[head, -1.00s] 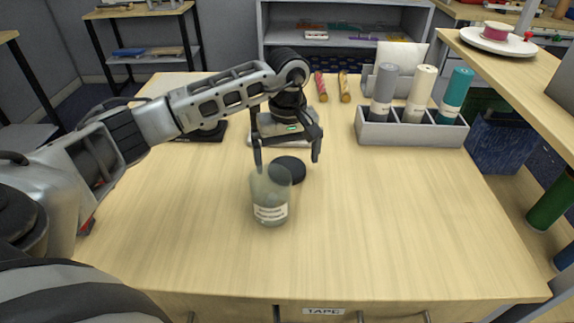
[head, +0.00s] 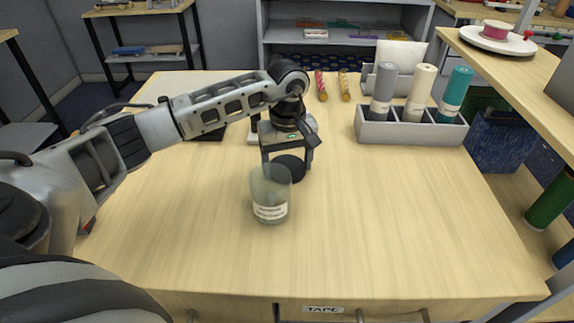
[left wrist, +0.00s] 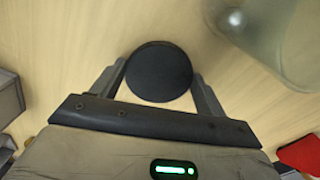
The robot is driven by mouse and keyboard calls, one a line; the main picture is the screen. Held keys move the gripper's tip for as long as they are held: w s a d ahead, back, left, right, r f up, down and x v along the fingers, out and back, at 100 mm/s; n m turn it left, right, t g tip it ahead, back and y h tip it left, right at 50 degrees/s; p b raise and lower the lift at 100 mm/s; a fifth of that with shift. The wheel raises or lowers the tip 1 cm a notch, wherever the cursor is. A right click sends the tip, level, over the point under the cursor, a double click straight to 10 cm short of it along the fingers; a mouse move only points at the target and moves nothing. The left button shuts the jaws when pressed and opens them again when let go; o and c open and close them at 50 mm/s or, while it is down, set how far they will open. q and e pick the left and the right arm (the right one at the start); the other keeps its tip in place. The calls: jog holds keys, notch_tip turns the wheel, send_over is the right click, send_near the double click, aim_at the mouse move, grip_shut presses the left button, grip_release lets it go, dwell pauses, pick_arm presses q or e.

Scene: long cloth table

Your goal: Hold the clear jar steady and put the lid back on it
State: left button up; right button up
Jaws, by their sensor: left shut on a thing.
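The clear jar (head: 270,197) stands upright and open on the table, with a pale label on its front. It also shows in the left wrist view (left wrist: 278,38) at the upper right. The lid is a round black disc (left wrist: 159,72) just behind the jar. My left gripper (head: 287,170) points down behind the jar, with its fingers closed against opposite sides of the lid. The lid is flat and at or near the table top; I cannot tell whether it still touches. My right gripper is in neither view.
A grey divided holder (head: 410,133) with grey, cream and teal rolls stands at the back right. Two small patterned rods (head: 344,86) lie at the back. The table (head: 400,220) is clear in front and to the right of the jar.

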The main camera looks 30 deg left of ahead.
aim_at(288, 167)
pick_arm(q)
jog(key=shift+r, duration=0.5)
notch_tip(288, 167, up, 2)
jog(key=shift+w+r, duration=0.1)
jog(key=shift+r, duration=0.1)
jog(key=s+d+r+b, duration=0.1)
jog(key=s+d+r, duration=0.2)
jog(key=d, duration=0.3)
jog(key=s+d+r+b, duration=0.1)
jog(key=s+d+r, duration=0.2)
jog(key=d+r, duration=0.3)
jog(key=shift+s+d+r, duration=0.25)
jog(key=shift+r, duration=0.05)
